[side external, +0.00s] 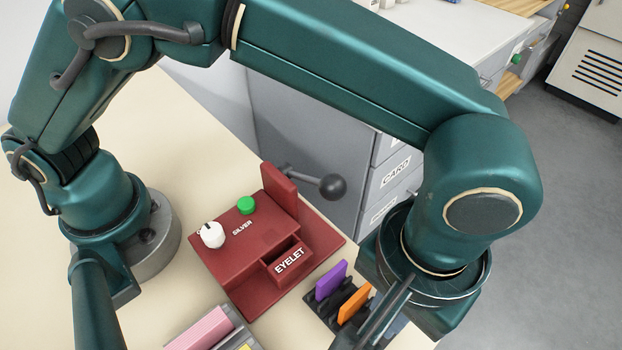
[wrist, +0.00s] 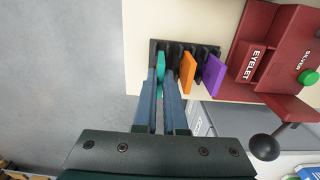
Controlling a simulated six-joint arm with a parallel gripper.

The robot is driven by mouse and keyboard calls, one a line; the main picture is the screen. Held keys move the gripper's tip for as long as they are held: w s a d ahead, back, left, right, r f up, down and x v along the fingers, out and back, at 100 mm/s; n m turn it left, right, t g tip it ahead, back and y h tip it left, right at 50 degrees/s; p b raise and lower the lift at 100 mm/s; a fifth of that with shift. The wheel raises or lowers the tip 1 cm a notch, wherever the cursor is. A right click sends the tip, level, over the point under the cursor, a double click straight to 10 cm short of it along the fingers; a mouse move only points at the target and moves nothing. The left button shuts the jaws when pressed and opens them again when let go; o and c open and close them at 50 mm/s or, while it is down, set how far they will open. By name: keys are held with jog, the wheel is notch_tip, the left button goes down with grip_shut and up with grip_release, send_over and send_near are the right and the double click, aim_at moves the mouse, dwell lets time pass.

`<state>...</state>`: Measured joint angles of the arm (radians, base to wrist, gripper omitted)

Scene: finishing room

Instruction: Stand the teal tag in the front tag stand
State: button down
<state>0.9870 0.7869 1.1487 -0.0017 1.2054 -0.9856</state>
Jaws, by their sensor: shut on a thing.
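The teal tag (wrist: 161,60) shows in the wrist view as a narrow strip between the fingertips of my gripper (wrist: 163,75), which is shut on it. It lines up with the left end of the black tag stand (wrist: 175,46); I cannot tell whether its lower edge is in a slot. An orange tag (wrist: 187,72) and a purple tag (wrist: 213,75) stand in the same rack, to the right. In the side view the stand (side external: 318,306) shows with the purple tag (side external: 331,281) and orange tag (side external: 353,304); my wrist hides the teal tag there.
A dark red eyelet machine (side external: 240,245) with a green button (side external: 246,205), a white knob (side external: 212,235) and a black ball-ended lever (side external: 332,187) stands beside the rack. A holder with a pink block (side external: 200,332) sits at the front. Grey drawers (side external: 390,190) stand behind.

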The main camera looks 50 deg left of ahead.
jog(key=shift+f, duration=0.7)
dwell(0.6)
jog(key=c, duration=1.3)
grip_release()
jog(key=shift+o, duration=0.2)
notch_tip(320, 180, up, 11)
